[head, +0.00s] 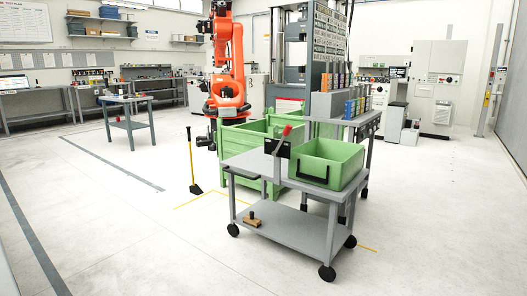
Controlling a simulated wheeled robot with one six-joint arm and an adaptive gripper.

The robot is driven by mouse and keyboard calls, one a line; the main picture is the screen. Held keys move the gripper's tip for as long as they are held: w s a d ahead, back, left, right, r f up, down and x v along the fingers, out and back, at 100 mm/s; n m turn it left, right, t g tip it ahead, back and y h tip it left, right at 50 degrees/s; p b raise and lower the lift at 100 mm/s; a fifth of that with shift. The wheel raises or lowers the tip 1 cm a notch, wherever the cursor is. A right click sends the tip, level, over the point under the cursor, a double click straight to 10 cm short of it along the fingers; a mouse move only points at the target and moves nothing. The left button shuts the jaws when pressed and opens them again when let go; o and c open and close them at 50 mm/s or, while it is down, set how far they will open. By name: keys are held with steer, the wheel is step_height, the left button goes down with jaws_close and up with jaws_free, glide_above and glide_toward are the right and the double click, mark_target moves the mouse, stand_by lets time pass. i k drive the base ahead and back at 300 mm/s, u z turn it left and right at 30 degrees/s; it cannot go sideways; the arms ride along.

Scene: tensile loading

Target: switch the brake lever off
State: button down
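The brake lever (287,131) appears to be the red-tipped lever on the grey cart (262,161) in the middle of the head view. Its red grip points up and leans to the right. Its lower part meets a black plate (284,149) at the cart's top, left of a green bin. The lever is small here, so I cannot tell its on or off marking. My gripper is not in view.
A green bin (330,173) stands on the cart's top. A wooden-based brush (252,220) lies on its lower shelf. Green crates (236,143) and an orange robot arm (228,90) stand behind. A broom (191,160) stands left. The front and left floor is clear.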

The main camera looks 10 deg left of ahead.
mark_target(288, 127)
steer(key=u, duration=0.4)
steer(key=i, duration=1.35)
steer(key=u, duration=0.35)
